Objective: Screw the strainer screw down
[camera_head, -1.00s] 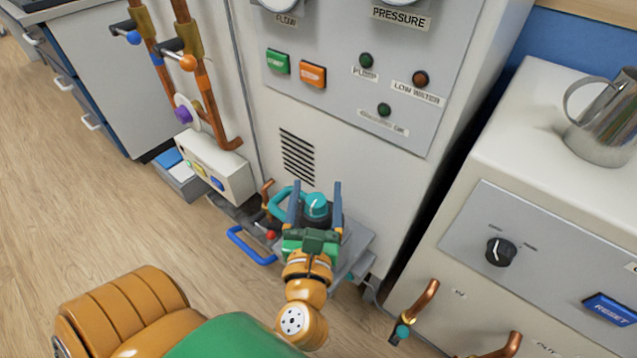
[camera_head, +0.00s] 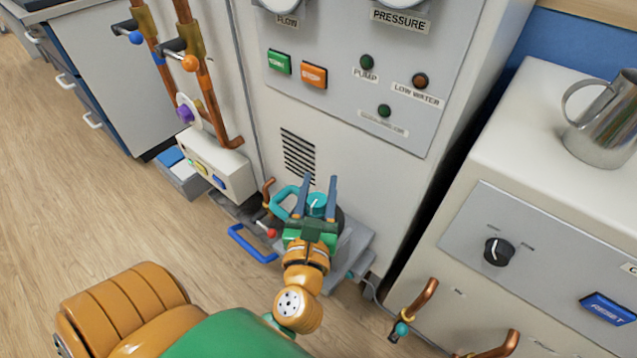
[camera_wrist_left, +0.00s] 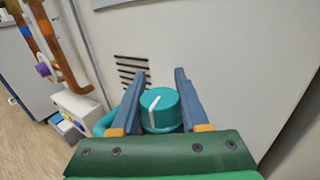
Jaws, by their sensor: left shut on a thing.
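The strainer screw (camera_head: 317,203) is a round teal knob with a white line on top, low in front of the white cabinet. It also shows in the left wrist view (camera_wrist_left: 160,108), with its white line tilted. My left gripper (camera_head: 317,190) reaches over it from the front, with one blue finger on each side. The fingers (camera_wrist_left: 160,90) are shut on the knob, though their exact contact is hard to see. A teal curved handle (camera_head: 284,200) sits just left of the knob. My right gripper is not in view.
A blue handle (camera_head: 252,245) and a red-tipped lever (camera_head: 271,232) lie left of the knob. A cream box with buttons (camera_head: 208,172) and copper pipes (camera_head: 205,95) stand further left. A second white machine (camera_head: 535,200) stands to the right. Open wooden floor (camera_head: 90,210) lies at left.

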